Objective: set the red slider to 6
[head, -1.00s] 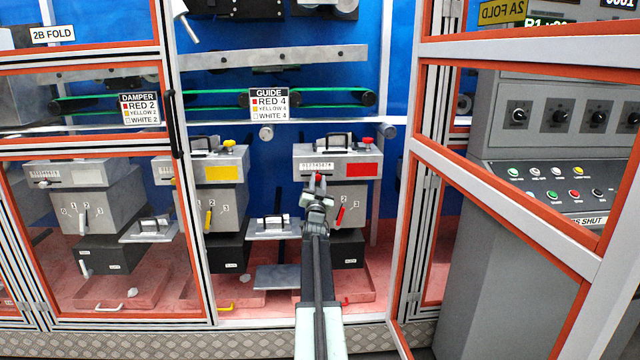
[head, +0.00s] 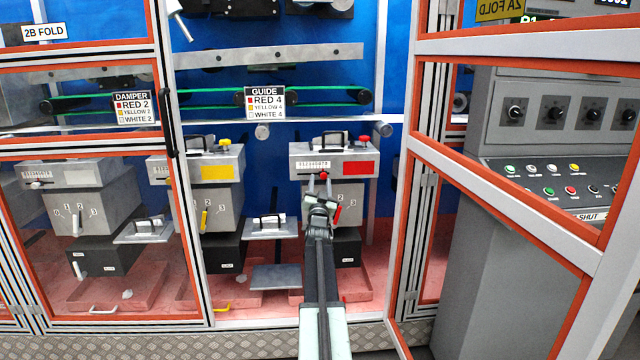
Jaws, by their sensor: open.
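The red-marked unit (head: 335,153) is a grey box with a red plate (head: 361,168) in the middle right of the head view. A white number scale (head: 314,165) runs along its front, its digits too small to read surely. The small red slider knob (head: 323,175) shows just under the scale, towards its right part. My gripper (head: 319,186) is open, pointing up at the slider from below and in front. Its fingers appear close to the knob; I cannot tell whether they touch it.
A red lever (head: 338,213) stands just right of my gripper, beside numbers. The yellow-marked unit (head: 215,160) is to the left. A sign (head: 265,102) reads GUIDE RED 4. An orange-edged open door (head: 500,165) and a grey control console (head: 545,120) stand on the right.

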